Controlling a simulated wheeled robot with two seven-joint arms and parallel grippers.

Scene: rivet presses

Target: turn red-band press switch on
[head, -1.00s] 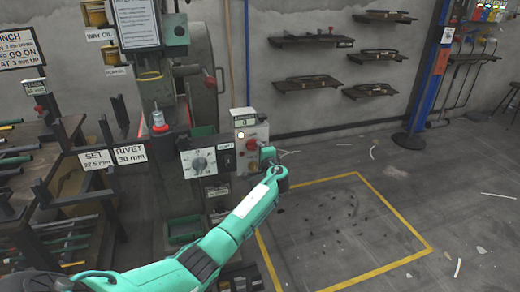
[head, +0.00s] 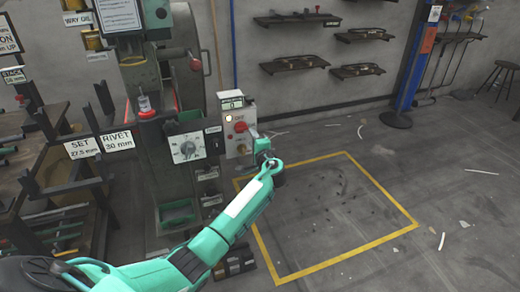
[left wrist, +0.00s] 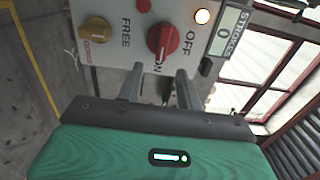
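The press (head: 133,75) with a red band under its ram stands at left in the head view. Its switch box (head: 236,130) is on the press's right side. The red switch knob (head: 240,127) shows large in the left wrist view (left wrist: 162,40), with OFF and ON lettering around it. My right gripper is not in view.
A yellow knob (left wrist: 95,33) marked FREE sits beside the red one. A white lamp (left wrist: 202,16) and a strokes counter reading 0 (left wrist: 223,38) are near it.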

